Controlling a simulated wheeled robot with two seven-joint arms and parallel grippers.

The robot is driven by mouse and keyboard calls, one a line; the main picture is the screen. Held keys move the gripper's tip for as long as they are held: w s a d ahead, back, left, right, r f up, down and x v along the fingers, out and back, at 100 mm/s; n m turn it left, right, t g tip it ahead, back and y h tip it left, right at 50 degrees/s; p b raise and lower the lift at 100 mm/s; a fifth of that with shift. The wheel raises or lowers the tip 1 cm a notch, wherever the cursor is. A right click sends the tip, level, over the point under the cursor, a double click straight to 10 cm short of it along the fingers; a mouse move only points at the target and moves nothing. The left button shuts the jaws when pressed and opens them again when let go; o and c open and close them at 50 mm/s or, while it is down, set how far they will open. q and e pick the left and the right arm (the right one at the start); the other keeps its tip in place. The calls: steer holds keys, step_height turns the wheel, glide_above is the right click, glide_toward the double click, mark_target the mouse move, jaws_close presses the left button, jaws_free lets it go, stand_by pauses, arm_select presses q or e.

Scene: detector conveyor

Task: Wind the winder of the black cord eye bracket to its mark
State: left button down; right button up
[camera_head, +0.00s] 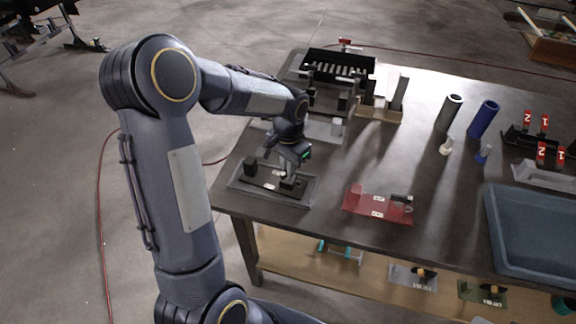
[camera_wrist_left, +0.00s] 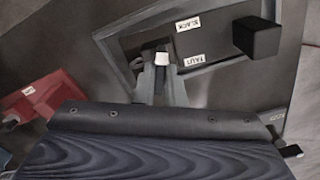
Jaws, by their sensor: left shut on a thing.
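The black cord eye bracket (camera_head: 262,183) sits in a grey tray (camera_head: 236,184) at the table's near left corner. In the left wrist view the bracket (camera_wrist_left: 215,38) shows a black block (camera_wrist_left: 257,37) and two white labels, SLACK (camera_wrist_left: 187,24) and TAUT (camera_wrist_left: 191,61). My left gripper (camera_head: 288,180) reaches down onto the bracket's right end. In the left wrist view its fingers (camera_wrist_left: 161,78) are closed around the winder, whose white tip (camera_wrist_left: 161,57) shows between them. The rest of the winder is hidden by the fingers. My right gripper is not in view.
A red bracket (camera_head: 378,205) lies to the right on the table. Behind stand a black slotted rack (camera_head: 338,66) and grey fixtures. Dark and blue cylinders and a blue tray (camera_head: 535,235) are farther right. A lower shelf (camera_head: 300,250) holds more brackets.

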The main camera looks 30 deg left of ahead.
arm_select(q)
steer(key=shift+m, duration=2.2)
steer(key=c, duration=1.5)
jaws_free()
steer(key=shift+r, duration=0.15)
step_height(320, 180, up, 7)
steer(key=shift+f, duration=0.1)
steer(key=shift+r, duration=0.4)
